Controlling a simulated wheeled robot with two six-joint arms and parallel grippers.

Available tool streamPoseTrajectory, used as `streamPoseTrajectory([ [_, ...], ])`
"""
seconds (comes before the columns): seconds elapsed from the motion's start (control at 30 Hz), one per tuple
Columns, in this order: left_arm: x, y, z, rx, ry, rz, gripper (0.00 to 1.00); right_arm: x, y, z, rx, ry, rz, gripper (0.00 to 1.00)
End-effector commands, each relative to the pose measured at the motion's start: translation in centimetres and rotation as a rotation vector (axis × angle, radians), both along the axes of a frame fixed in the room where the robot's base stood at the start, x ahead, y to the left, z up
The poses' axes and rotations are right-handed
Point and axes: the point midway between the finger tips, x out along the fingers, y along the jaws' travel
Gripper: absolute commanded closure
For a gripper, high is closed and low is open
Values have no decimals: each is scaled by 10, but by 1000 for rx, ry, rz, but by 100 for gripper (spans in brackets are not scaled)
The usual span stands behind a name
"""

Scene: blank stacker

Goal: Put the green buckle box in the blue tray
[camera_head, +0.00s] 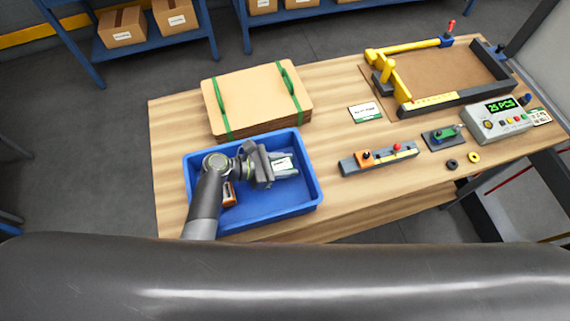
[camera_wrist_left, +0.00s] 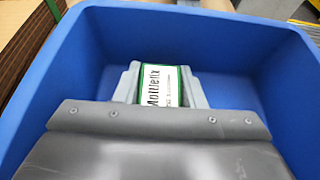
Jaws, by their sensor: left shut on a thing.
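The green buckle box (camera_head: 283,164) shows a white label with green edges, and it sits between my left gripper's fingers. In the left wrist view the box (camera_wrist_left: 163,86) has dark print on its label, and grey fingers flank it on both sides. My left gripper (camera_head: 284,167) is shut on the box, over the inside of the blue tray (camera_head: 275,207). The tray's walls (camera_wrist_left: 235,50) surround the gripper in the left wrist view. I cannot tell whether the box touches the tray floor. My right gripper is not in view.
An orange item (camera_head: 229,193) lies in the tray beside my left arm. Strapped cardboard sheets (camera_head: 255,98) lie behind the tray. To the right are an orange-and-grey tool (camera_head: 378,157), a yellow-and-black frame (camera_head: 440,75) and a counter device (camera_head: 498,118).

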Motion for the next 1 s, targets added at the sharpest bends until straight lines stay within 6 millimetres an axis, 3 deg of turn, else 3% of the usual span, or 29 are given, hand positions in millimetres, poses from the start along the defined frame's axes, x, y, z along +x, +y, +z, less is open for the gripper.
streamPoseTrajectory([
  [0.43,0,0,-8,0,-1,0,90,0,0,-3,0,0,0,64],
  [0.47,0,0,-7,0,-1,0,60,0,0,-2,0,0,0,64],
  [0.6,0,0,-7,0,-1,0,42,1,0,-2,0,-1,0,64],
  [1.0,-2,5,-3,2,-1,1,42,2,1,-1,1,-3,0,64],
])
